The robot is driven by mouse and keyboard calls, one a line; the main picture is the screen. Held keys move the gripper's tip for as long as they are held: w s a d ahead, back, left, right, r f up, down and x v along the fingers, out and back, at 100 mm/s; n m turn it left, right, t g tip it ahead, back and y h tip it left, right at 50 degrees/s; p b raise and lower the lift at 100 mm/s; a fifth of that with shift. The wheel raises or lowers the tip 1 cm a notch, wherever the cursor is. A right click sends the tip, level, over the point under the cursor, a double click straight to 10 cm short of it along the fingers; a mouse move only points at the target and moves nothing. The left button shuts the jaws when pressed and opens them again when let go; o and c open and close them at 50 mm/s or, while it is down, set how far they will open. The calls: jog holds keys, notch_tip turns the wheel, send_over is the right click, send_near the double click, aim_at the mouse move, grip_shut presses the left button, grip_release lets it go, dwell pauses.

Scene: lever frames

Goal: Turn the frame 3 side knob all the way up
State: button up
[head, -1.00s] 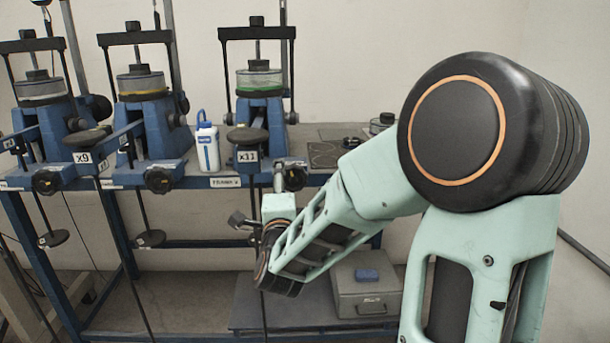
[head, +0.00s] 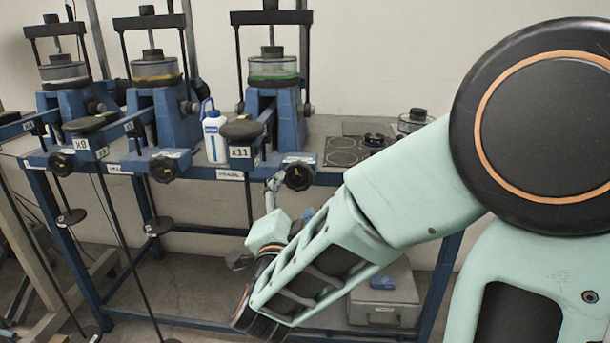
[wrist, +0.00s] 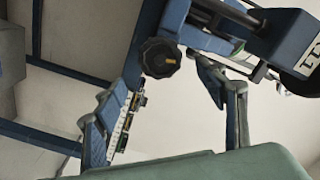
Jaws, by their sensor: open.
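Three blue lever frames stand on the bench. The rightmost frame (head: 271,110), with a green-ringed cell and an x11 tag, has a small black knob (head: 306,109) on its right side. A larger black knob (head: 299,177) sits low at its front, by the bench edge. A black lobed knob with a yellowish mark shows in the wrist view (wrist: 160,58), beyond and between my fingers. My gripper (head: 256,225) is open and empty, below the bench edge and near that front knob. My forearm partly hides it. Its spread fingers also show in the wrist view (wrist: 150,105).
A white-and-blue bottle (head: 214,136) stands left of the rightmost frame. Hanging rods with weights (head: 157,226) are to the left. A grey case (head: 384,300) with a blue item sits on the low shelf. Floor in front is partly clear.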

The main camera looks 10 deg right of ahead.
aim_at(298, 179)
jog(key=p+x, duration=0.5)
jog(key=x, duration=0.4)
jog(key=shift+f, duration=0.1)
jog(key=shift+w, duration=0.35)
jog(key=shift+c, duration=0.4)
jog(key=shift+s, duration=0.1)
jog(key=c, duration=1.4)
jog(key=shift+d, duration=0.1)
jog(key=shift+c, duration=0.2)
